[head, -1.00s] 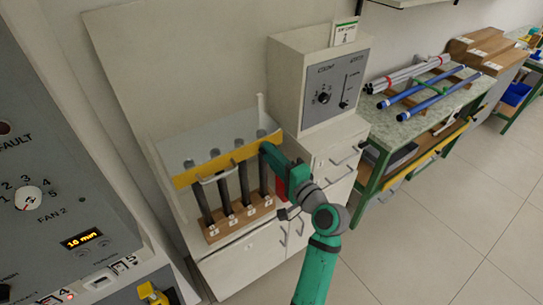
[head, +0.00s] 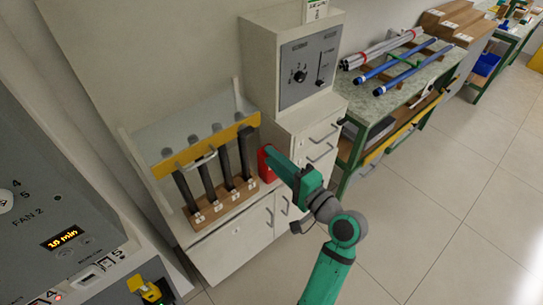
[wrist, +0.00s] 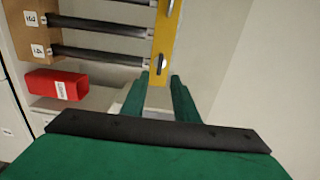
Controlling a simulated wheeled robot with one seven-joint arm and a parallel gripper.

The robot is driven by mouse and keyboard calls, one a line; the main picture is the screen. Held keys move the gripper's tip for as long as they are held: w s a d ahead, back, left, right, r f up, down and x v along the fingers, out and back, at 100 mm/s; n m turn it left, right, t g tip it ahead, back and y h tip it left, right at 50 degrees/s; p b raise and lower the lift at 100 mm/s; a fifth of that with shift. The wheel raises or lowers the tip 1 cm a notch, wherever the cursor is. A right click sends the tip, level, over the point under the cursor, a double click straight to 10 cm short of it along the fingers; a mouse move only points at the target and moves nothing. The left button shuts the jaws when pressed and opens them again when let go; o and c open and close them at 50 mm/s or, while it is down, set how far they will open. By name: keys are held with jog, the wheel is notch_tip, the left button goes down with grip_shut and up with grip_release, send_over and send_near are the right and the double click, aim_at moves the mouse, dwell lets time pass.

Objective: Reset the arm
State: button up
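My gripper (wrist: 160,75) shows in the wrist view with its two green fingers apart and nothing between them. The yellow bar (wrist: 162,45) of the rod rack lies just beyond the fingertips. In the head view, my green arm (head: 330,270) reaches up from the lower right, and its end is right of the rack, by the red container (head: 265,168). The fingertips are hard to make out there.
A grey control box (head: 308,70) stands on the white cabinet right of the rack. A bench (head: 385,100) with blue and grey rods is farther right. A panel with a lit display (head: 62,238) is at the left. The floor at right is clear.

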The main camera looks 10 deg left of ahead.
dwell(0.3)
jog(key=s+d+f+m+t+h, duration=0.1)
jog(key=s+d+f+h, duration=0.15)
jog(key=f, duration=0.45)
jog(key=s+d+f+m+t+h, duration=0.1)
jog(key=s+f+m+t+h, duration=0.15)
jog(key=f, duration=0.45)
jog(key=s+d+f+n+h, duration=0.1)
jog(key=s+d+f+h, duration=0.25)
jog(key=s+f, duration=0.2)
jog(key=s+d+f+n+h, duration=0.1)
jog(key=s+d+f+h, duration=0.1)
jog(key=s+f+h, duration=0.35)
jog(key=s+r+n, duration=0.3)
jog(key=s+n, duration=0.1)
jog(key=s, duration=0.6)
jog(key=s+d+r+n, duration=0.1)
jog(key=s+r+n, duration=0.3)
jog(key=s, duration=0.7)
jog(key=shift+n+t, duration=0.45)
